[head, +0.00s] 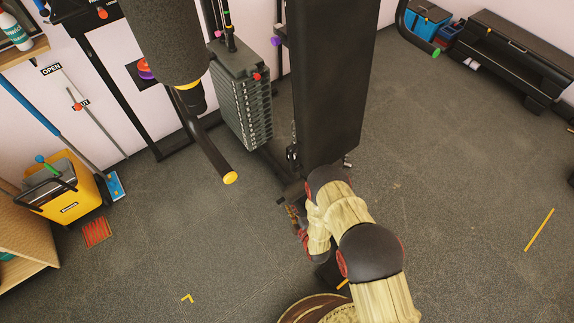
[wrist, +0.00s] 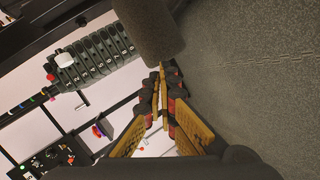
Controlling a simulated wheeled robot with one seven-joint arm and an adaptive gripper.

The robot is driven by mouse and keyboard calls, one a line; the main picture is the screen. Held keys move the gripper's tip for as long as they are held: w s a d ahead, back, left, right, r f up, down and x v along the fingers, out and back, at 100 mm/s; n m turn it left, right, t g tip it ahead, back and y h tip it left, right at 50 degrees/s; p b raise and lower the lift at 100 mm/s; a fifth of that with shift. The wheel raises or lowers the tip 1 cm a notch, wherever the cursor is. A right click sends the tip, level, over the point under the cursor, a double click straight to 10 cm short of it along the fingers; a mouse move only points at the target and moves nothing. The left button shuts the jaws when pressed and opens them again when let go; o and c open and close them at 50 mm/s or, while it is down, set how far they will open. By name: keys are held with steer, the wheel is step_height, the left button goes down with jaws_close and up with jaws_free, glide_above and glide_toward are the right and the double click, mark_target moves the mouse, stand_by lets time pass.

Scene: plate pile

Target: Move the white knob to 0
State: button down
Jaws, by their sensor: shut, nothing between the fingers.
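The white knob (wrist: 65,60) shows in the wrist view, on the row of dark numbered plates of the weight stack (wrist: 97,53), near its left end. The numbers are too small to read surely. In the head view the weight stack (head: 245,110) stands left of the tall dark pad, and I cannot make out the white knob there. My gripper (wrist: 163,76) has yellow fingers with dark and red joints; it is shut and empty, apart from the knob. In the head view my gripper (head: 297,222) is low beside the pad's foot, partly hidden by my arm.
A tall dark pad (head: 325,80) stands right of the stack. A bar with a yellow end (head: 229,178) juts out in front. A dark roller (wrist: 152,30) hangs near my fingertips. A yellow bucket (head: 65,190) stands at left. Open floor (head: 450,200) lies to the right.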

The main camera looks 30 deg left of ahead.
step_height(320, 180, up, 12)
steer(key=w+a+f+n+t+y, duration=0.1)
steer(key=w+a+n+t+y, duration=0.2)
steer(key=n+y, duration=0.1)
steer(key=w+a+b, duration=0.5)
steer(key=w, duration=0.5)
steer(key=shift+a+r, duration=0.25)
